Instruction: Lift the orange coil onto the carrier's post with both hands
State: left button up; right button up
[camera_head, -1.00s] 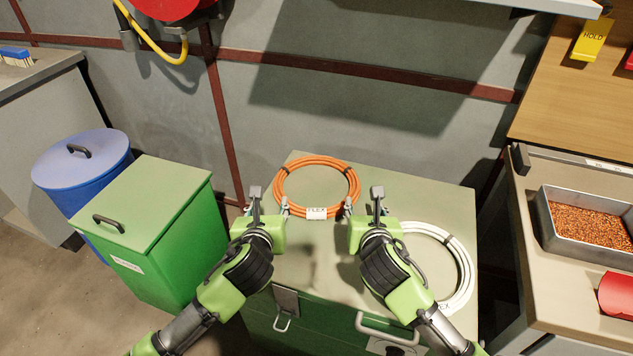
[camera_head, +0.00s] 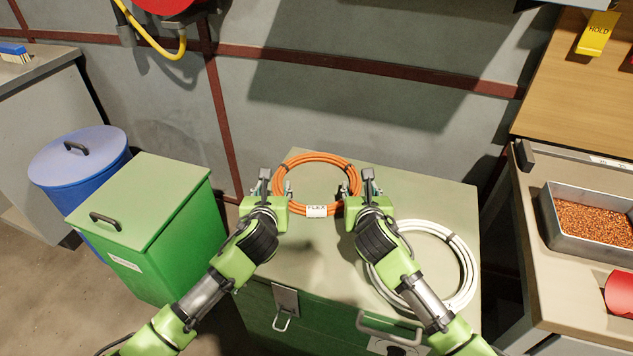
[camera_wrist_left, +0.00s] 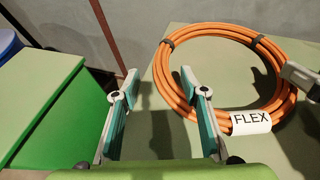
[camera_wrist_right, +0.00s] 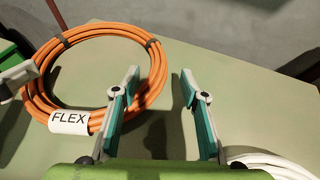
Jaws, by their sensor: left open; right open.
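The orange coil (camera_head: 318,158) lies flat on the green chest's lid (camera_head: 420,195), with dark ties and a white FLEX label on its near side. It shows at the right in the left wrist view (camera_wrist_left: 215,34) and at the left in the right wrist view (camera_wrist_right: 100,30). My left gripper (camera_head: 276,180) is open at the coil's left side, one finger close to the ring. My right gripper (camera_head: 366,182) is open at its right side, one finger close to the ring. Contact with the coil cannot be told. The carrier's post is not in view.
A white coil (camera_head: 460,260) lies on the lid beside my right arm. A green bin (camera_head: 140,195) and a blue drum (camera_head: 75,160) stand at the left. A bench with a tray of copper granules (camera_head: 548,225) is at the right. The wall is behind the chest.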

aim_at(276, 179)
pick_arm(q)
jog(key=shift+x, duration=3.8)
pick_arm(e)
jog(key=shift+x, duration=3.75)
pick_arm(q)
grip_shut()
pick_arm(e)
grip_shut()
jog(key=shift+r, duration=0.1)
